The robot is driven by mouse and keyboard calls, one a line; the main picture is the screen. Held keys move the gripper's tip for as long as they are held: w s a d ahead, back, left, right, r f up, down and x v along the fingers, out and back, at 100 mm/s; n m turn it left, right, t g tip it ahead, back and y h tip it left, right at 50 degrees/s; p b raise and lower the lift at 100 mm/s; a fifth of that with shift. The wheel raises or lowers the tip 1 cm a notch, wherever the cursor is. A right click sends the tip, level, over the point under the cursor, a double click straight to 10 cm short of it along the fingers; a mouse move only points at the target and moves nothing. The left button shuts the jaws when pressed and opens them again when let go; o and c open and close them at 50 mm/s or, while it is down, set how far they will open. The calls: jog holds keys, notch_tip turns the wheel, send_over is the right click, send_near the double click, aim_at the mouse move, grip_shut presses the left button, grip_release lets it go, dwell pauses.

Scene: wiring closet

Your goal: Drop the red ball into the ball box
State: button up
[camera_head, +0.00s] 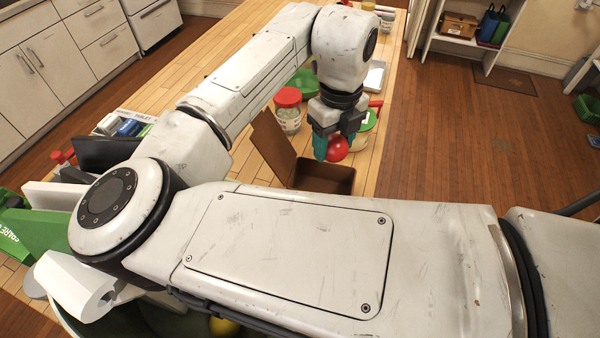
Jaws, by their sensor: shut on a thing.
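The red ball (338,150) is held in my gripper (333,150), whose teal fingers are closed around it and point down. A brown box (338,180) with its lid (272,145) standing open at the left is right below the gripper; it looks like the ball box, though no label shows. The ball appears above the box's back part, and its exact height over the rim is hard to tell. My own forearm hides the front of the box, and its inside shows only partly.
A jar with a red lid (288,108) stands left of the gripper, and a green-lidded container (369,120) stands close at its right. A green bowl (300,80) lies behind. A holder with batteries or similar items (125,125) is at left.

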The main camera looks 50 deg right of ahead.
notch_tip(320, 180, down, 6)
jog(key=b, duration=0.4)
jog(key=shift+r, duration=0.2)
jog(key=o, duration=1.1)
jog(key=shift+r, duration=0.1)
notch_tip(320, 180, up, 11)
jog(key=shift+f+b, duration=0.15)
jog(key=shift+b, duration=0.3)
